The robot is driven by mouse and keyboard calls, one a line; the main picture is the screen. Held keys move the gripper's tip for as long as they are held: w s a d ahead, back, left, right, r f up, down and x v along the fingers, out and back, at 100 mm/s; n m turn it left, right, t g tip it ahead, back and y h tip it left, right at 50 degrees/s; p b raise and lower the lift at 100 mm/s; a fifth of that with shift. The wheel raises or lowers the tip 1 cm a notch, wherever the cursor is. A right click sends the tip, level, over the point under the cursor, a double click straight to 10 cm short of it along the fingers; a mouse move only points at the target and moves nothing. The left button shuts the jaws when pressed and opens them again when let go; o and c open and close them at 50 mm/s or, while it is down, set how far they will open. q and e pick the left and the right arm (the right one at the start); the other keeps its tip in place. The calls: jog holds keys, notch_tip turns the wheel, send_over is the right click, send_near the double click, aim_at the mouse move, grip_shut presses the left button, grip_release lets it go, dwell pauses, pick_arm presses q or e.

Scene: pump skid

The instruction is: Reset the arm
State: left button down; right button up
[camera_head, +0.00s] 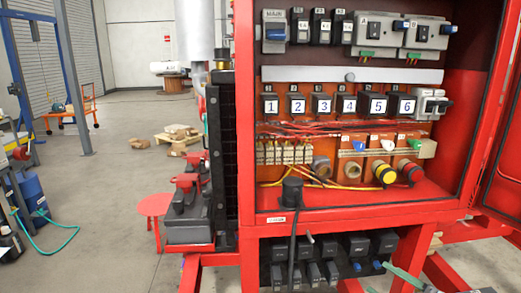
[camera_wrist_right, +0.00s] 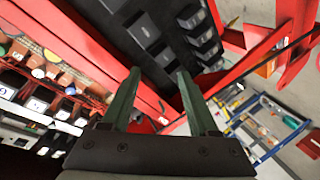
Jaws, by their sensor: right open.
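My right gripper (camera_head: 384,279) shows at the bottom right of the head view, below the red cabinet, with its green fingers partly cut off by the frame edge. In the right wrist view the two green fingers (camera_wrist_right: 158,73) stand wide apart with nothing between them. They point toward red frame bars and a dark panel of black blocks. My left gripper is not in the head view.
The open red cabinet (camera_head: 345,204) holds numbered relays (camera_head: 323,105), wiring and connectors. A lower row of black blocks (camera_head: 357,244) sits beneath it, close to my right gripper. A red stool (camera_head: 154,205) stands left, with open floor (camera_head: 110,180) beyond.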

jog(key=s+a+f+m+g+h+p, duration=0.1)
jog(key=s+a+f+m, duration=0.2)
jog(key=s+f, duration=0.3)
jog(key=s+a+f+m+g+h+p, duration=0.1)
jog(key=s+a+f+m+g, duration=0.1)
jog(key=s+f, duration=0.5)
jog(key=s+a+f+m+g+p, duration=0.1)
jog(key=s+a+f+m, duration=0.3)
jog(key=f, duration=1)
jog(key=s+m, duration=0.2)
jog(key=s, duration=0.1)
jog(key=shift+s+g+h, duration=0.2)
jog(key=shift+g+h, duration=0.2)
